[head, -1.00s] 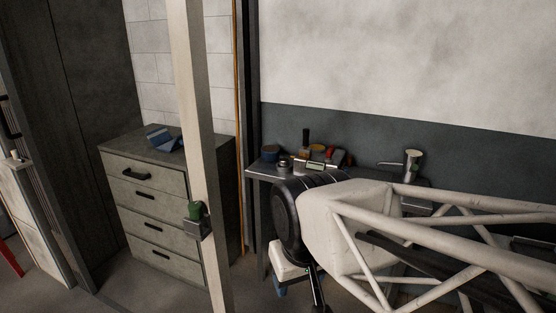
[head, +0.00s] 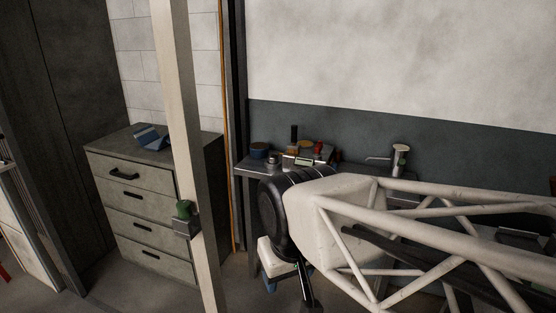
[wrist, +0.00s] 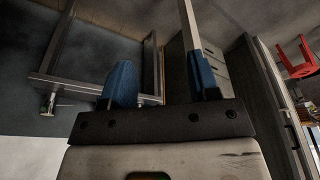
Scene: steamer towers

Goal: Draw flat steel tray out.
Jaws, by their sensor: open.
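I cannot pick out a flat steel tray for certain in either view. A steel-topped bench (head: 243,168) stands against the wall in the head view, with part of its top hidden behind my arm. In the wrist view its metal frame (wrist: 68,45) shows at the upper left. My gripper (wrist: 160,78) has its two blue fingers spread apart with nothing between them. In the head view, its pale body and blue fingers (head: 272,284) show low in front of the bench, partly covered by my arm. It is apart from the bench top.
A grey drawer cabinet (head: 135,206) with a blue object (head: 152,137) on top stands left. A pale post (head: 180,95) carrying a small box with a green top (head: 185,218) rises before it. Several small items and a tap (head: 399,158) are on the bench. A red stool (wrist: 297,55) shows far right.

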